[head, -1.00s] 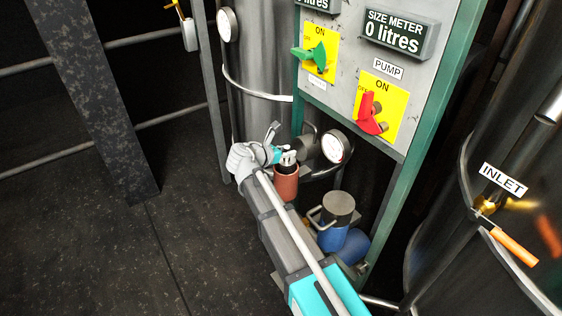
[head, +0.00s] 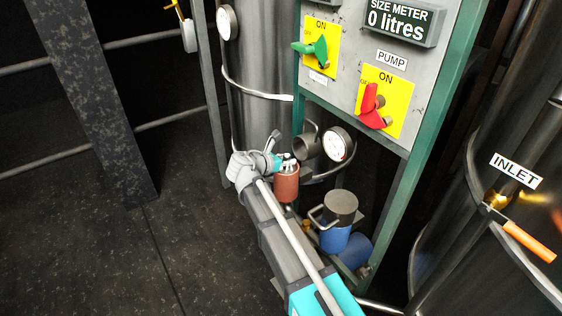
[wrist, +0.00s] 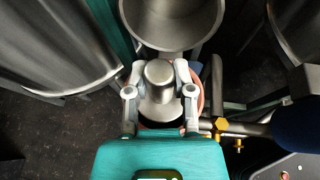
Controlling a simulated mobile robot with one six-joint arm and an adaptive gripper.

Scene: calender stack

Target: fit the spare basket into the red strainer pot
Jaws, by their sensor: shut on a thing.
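The red strainer pot (head: 286,186) stands below the green-framed panel in the head view. Its reddish rim (wrist: 200,82) shows in the wrist view. My gripper (head: 287,161) is directly over the pot's mouth. In the wrist view my gripper (wrist: 160,93) is shut on the grey metal spare basket (wrist: 159,76), one finger on each side. The basket appears upright, with its lower part down within the pot's rim. How deep it sits, and whether it touches the pot inside, is hidden by the fingers and the basket itself.
A blue pot (head: 335,238) with a grey lid and handle stands to the right. A round gauge (head: 337,145) is close behind my gripper. An open steel vessel (wrist: 172,42) lies just beyond the fingers. The dark floor (head: 90,240) at left is clear.

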